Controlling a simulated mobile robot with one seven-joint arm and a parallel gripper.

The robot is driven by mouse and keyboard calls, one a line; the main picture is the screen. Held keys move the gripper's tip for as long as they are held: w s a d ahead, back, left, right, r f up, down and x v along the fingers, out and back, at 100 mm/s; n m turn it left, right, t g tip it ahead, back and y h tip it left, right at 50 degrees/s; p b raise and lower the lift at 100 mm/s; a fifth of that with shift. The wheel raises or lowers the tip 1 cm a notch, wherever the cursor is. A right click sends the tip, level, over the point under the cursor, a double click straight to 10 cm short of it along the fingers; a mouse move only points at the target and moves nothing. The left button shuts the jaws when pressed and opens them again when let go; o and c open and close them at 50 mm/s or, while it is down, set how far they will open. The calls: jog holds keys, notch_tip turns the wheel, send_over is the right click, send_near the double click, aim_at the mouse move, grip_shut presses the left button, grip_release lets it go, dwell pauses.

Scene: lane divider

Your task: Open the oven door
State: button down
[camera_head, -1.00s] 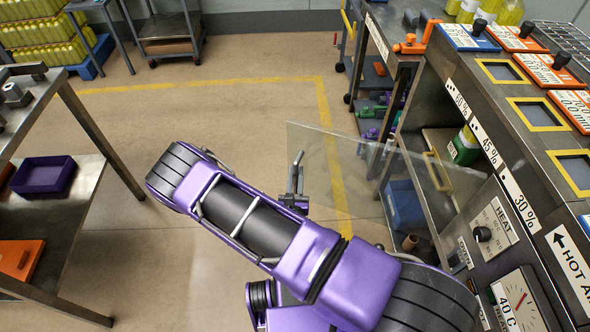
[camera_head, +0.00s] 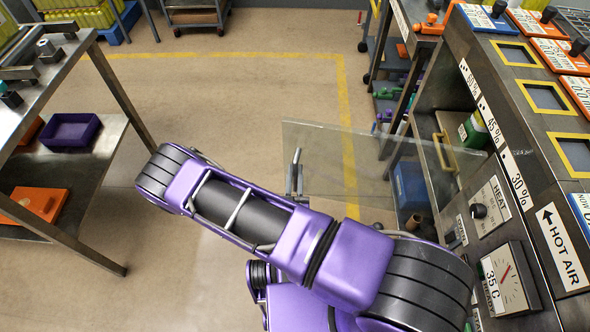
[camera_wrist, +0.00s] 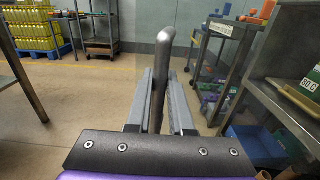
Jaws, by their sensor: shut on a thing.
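The oven door is a clear glass panel (camera_head: 350,160) in the head view. It stands swung out from the front of the metal oven cabinet (camera_head: 465,75), so the door is open at a wide angle. Its upright metal handle (camera_wrist: 164,55) shows in the wrist view between the two grey fingers. My gripper (camera_head: 294,178) is shut on this handle at the door's free edge. It also shows in the wrist view (camera_wrist: 162,88).
A dial gauge (camera_head: 505,275) and a black knob (camera_head: 479,211) are on the cabinet front. A metal table (camera_head: 75,75) with a purple tray (camera_head: 72,130) stands left. Floor between is clear.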

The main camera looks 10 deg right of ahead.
jog(key=c, duration=0.8)
grip_release()
jog(key=shift+s, duration=0.15)
jog(key=s+a, duration=0.2)
jog(key=s, duration=1.5)
jog(key=shift+a, duration=0.2)
